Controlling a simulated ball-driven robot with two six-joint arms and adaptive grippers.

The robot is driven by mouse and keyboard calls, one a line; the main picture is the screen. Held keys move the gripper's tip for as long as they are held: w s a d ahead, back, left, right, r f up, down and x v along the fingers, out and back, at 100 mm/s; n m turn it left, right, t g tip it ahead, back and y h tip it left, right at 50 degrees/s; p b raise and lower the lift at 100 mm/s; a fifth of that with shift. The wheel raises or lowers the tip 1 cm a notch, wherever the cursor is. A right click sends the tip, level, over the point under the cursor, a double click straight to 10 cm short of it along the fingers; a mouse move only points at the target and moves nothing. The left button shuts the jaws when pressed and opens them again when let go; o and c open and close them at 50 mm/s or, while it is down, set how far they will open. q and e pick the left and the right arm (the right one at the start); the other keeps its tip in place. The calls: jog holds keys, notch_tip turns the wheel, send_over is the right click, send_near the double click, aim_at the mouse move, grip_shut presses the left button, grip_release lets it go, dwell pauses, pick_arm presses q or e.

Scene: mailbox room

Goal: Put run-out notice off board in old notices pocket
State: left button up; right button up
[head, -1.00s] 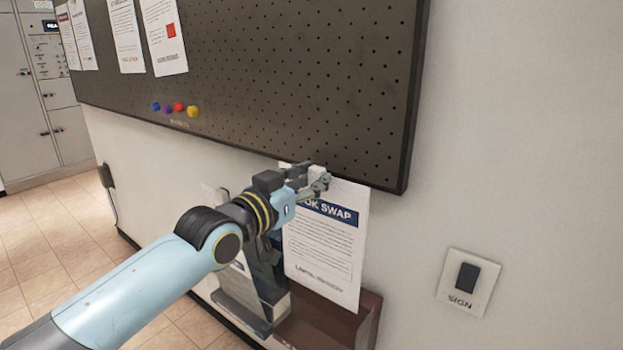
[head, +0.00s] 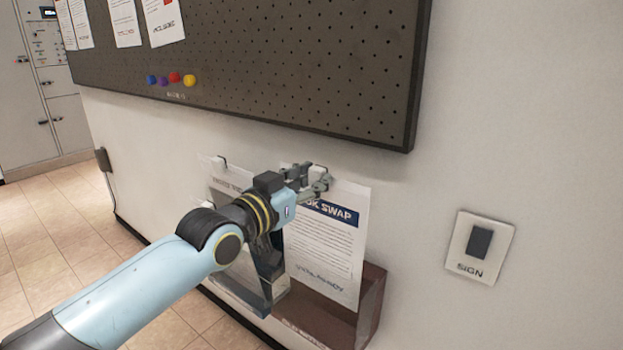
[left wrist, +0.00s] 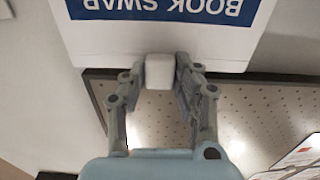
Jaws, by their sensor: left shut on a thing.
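The notice (head: 325,250) is a white sheet with a blue "BOOK SWAP" band. It hangs upright from my left gripper (head: 320,183), below the board's lower edge. In the left wrist view my left gripper (left wrist: 160,78) is shut on a white block at the edge of the notice (left wrist: 150,45). A brown open-topped wall pocket (head: 371,305) is behind and below the sheet, which hides part of it. I cannot tell whether the sheet's lower edge is inside it. My right gripper is not in view.
A clear pocket (head: 240,290) with a paper (head: 228,175) is left of the brown one, partly behind my arm. The dark pegboard (head: 300,70) above holds papers and several coloured magnets (head: 174,79). A SIGN switch (head: 480,248) is on the wall at right.

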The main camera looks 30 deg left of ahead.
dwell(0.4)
pick_arm(q)
jog(key=o, duration=1.1)
jog(key=shift+o, duration=0.2)
notch_tip(320, 180, up, 10)
